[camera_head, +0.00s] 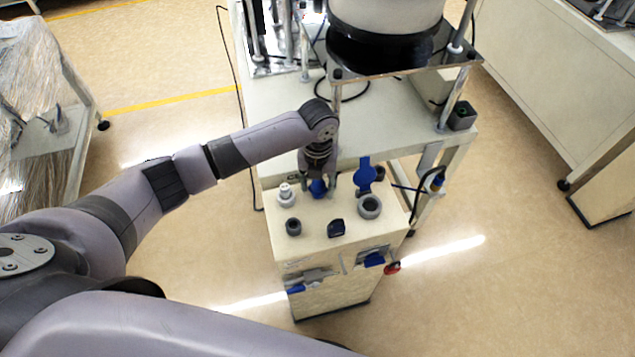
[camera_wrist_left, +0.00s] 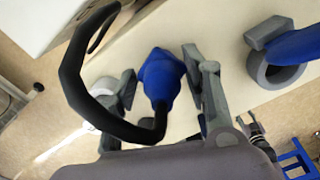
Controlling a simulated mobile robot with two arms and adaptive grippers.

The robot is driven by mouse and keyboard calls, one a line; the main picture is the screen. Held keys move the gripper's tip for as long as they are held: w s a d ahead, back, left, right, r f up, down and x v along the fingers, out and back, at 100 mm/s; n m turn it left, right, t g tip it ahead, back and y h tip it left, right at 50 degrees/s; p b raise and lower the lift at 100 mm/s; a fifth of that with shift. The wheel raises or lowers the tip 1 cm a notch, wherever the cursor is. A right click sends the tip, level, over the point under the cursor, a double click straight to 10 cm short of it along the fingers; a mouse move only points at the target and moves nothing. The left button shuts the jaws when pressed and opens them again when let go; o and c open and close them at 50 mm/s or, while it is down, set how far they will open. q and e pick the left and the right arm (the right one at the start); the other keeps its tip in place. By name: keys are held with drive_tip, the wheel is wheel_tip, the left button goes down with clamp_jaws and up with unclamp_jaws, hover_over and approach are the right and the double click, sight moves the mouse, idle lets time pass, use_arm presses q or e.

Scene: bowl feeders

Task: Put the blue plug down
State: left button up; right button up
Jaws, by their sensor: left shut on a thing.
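The blue plug (camera_head: 318,188) is at the back of the top of a cream cabinet (camera_head: 330,260). My left gripper (camera_head: 317,181) points down from above and is shut on it. In the left wrist view the blue plug (camera_wrist_left: 160,78) sits between the two fingers of my left gripper (camera_wrist_left: 160,80). I cannot tell whether its lower end touches the cabinet top. My right gripper is not in view.
A white table (camera_head: 290,120) stands close behind. A black hose (camera_wrist_left: 75,85) loops near the gripper.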

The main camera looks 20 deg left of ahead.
use_arm(q)
drive_tip(key=shift+f, duration=0.15)
drive_tip(key=o, duration=1.3)
drive_tip(key=shift+r, duration=0.25)
wheel_tip(320, 180, up, 12)
drive_tip(key=shift+f+b, duration=0.1)
drive_tip(key=shift+b, duration=0.55)
